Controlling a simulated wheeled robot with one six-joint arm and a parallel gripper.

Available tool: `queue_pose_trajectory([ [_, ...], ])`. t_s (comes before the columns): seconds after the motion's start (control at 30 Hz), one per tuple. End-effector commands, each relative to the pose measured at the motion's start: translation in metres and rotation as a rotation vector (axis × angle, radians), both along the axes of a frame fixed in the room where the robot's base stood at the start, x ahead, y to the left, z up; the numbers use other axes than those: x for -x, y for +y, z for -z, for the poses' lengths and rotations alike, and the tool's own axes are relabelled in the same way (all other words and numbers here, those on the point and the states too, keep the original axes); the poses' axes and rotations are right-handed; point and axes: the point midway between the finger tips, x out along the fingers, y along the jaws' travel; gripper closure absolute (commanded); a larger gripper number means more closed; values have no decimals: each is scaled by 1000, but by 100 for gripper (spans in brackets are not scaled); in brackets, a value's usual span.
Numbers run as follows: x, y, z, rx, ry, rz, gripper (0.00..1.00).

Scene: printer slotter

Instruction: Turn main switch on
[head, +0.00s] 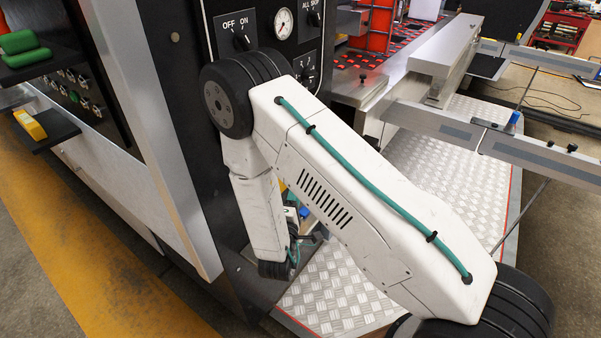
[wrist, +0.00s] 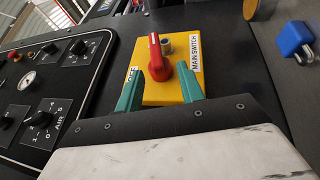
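The main switch in the wrist view is a yellow box (wrist: 182,84) with a red handle (wrist: 155,56) and a white MAIN SWITCH label (wrist: 195,53). The handle runs nearly up and down in the picture. A small, partly hidden white label, seemingly OFF, (wrist: 132,73) is at the box's left edge. My gripper (wrist: 159,70) is open, its two teal fingers apart on either side of the handle's lower end. Nothing is between them except the handle seen beyond; contact cannot be told. In the head view my white arm hides most of the switch area.
A black panel with dials (wrist: 40,118) and a gauge (wrist: 26,80) lies left of the switch. A blue padlock-like piece (wrist: 295,38) is at the right. In the head view, a metal tread plate (head: 335,290) lies below my arm, and an OFF/ON knob (head: 242,42) is above.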

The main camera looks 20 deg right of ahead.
Motion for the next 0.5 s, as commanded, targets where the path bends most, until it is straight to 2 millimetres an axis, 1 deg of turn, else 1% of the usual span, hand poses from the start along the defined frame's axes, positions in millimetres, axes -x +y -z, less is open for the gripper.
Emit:
queue_pose_trajectory([
  [0.07, -3, -2, -5, 24, -8, 6, 62],
  [0.17, -13, -9, -8, 28, -12, 8, 62],
  [0.4, -46, -29, -16, 25, -12, 7, 62],
  [0.5, -56, -34, -18, 24, -9, 6, 62],
])
